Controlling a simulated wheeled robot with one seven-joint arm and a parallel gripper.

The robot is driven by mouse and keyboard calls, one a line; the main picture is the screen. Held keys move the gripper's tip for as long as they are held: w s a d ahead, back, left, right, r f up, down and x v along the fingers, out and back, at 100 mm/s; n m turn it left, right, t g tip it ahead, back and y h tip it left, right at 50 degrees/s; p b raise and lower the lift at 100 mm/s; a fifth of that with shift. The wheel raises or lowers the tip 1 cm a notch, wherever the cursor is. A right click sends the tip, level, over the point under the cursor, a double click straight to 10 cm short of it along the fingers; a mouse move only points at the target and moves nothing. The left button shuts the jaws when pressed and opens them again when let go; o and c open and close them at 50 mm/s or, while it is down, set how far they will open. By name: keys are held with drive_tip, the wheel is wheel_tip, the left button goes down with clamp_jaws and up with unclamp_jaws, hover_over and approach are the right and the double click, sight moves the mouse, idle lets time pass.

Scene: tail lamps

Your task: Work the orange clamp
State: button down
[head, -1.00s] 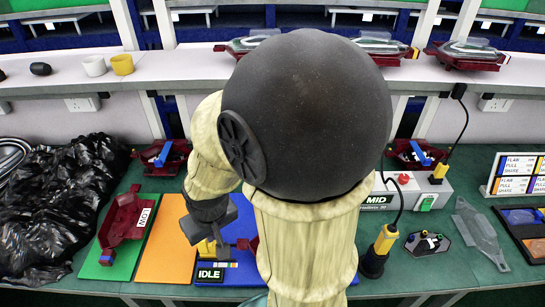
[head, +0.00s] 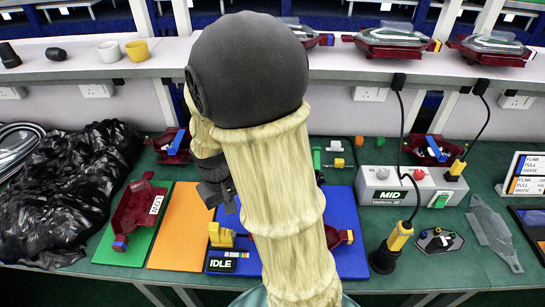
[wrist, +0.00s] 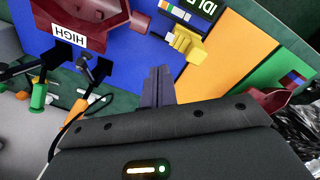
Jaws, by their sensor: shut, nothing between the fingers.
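A yellow clamp-like block (head: 222,235) sits by the IDLE sign (head: 226,264) on the blue mat (head: 345,262). It also shows in the wrist view (wrist: 184,42), above my fingertips in the picture. My gripper (head: 228,203) is shut and empty above the blue mat, apart from the yellow block. Its fingers also show in the wrist view (wrist: 158,72). A dark red housing (wrist: 75,14) marked HIGH lies on the blue mat; my arm hides most of it in the head view.
An orange mat (head: 182,228) and a green mat with a dark red housing (head: 136,210) lie left. Black plastic (head: 75,175) covers the far left. A grey MID box (head: 412,187), a cabled yellow-black tool (head: 390,250) and a clear part (head: 492,233) stand right.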

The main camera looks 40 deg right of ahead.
drive_tip(key=w+d+f+g+h, duration=0.2)
drive_tip(key=w+d+h, duration=0.4)
drive_tip(key=w, duration=0.3)
drive_tip(key=w+d+f+g+h, duration=0.3)
drive_tip(key=w+d+h, duration=0.4)
drive_tip(key=w+h, duration=0.1)
drive_tip(key=shift+w+d+g+p, duration=0.3)
drive_tip(key=shift+w+g+p, duration=0.1)
drive_tip(key=shift+w, duration=0.1)
drive_tip(key=s+d+p, duration=0.3)
drive_tip(key=s+d, duration=0.3)
drive_tip(key=d, duration=0.1)
drive_tip(key=shift+s+r+p, duration=0.15)
drive_tip(key=shift+p, duration=0.2)
